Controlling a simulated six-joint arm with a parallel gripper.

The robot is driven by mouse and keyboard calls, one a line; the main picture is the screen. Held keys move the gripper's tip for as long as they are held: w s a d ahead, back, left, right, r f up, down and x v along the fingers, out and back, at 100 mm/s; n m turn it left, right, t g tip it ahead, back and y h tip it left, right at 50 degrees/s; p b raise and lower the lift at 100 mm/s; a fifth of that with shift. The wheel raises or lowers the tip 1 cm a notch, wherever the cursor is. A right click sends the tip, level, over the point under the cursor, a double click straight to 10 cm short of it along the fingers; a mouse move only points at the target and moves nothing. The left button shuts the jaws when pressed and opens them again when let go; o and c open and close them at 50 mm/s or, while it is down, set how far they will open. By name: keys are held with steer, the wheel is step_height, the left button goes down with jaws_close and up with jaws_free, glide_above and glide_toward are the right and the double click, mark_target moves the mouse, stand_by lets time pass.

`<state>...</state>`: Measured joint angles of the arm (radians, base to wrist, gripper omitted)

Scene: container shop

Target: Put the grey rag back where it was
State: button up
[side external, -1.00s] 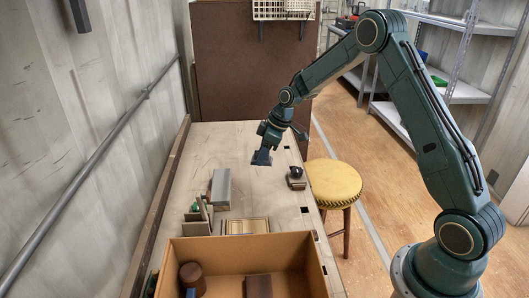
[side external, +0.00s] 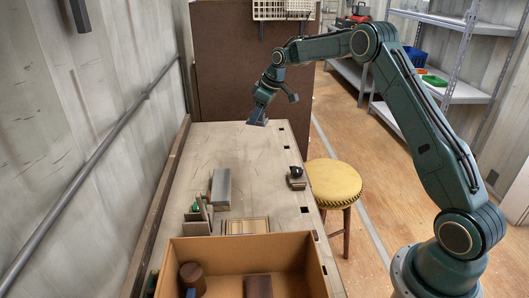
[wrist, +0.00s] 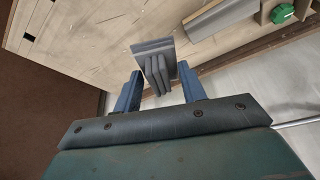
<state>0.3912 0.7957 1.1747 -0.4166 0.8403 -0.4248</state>
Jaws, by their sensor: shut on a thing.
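The grey rag (wrist: 154,66) is a folded, layered grey piece in the wrist view. It sits between the two blue fingertips of my gripper (wrist: 165,92), which is shut on it. In the side view my gripper (side external: 257,119) is held over the far end of the wooden workbench (side external: 205,155), and the rag is too small to make out clearly there. In the wrist view the rag is above the bench edge, apart from the other things.
A long grey block (side external: 221,187) lies mid-bench. A dark item on a small wooden block (side external: 296,181) stands at the right edge, beside a yellow stool (side external: 333,182). A shallow wooden tray (side external: 247,226) and an open cardboard box (side external: 312,262) are nearer. The far bench is clear.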

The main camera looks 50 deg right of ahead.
glide_above(255, 171)
steer(key=s, duration=0.2)
steer(key=f, duration=1.5)
steer(key=shift+w+d+f, duration=0.15)
steer(key=shift+w+f, duration=0.1)
steer(key=shift+f, duration=0.15)
steer(key=shift+f, duration=2.15)
steer(key=shift+f, duration=0.15)
steer(key=o, duration=0.9)
steer(key=shift+o, duration=0.2)
steer(key=v, duration=1.2)
steer(key=shift+r, duration=0.2)
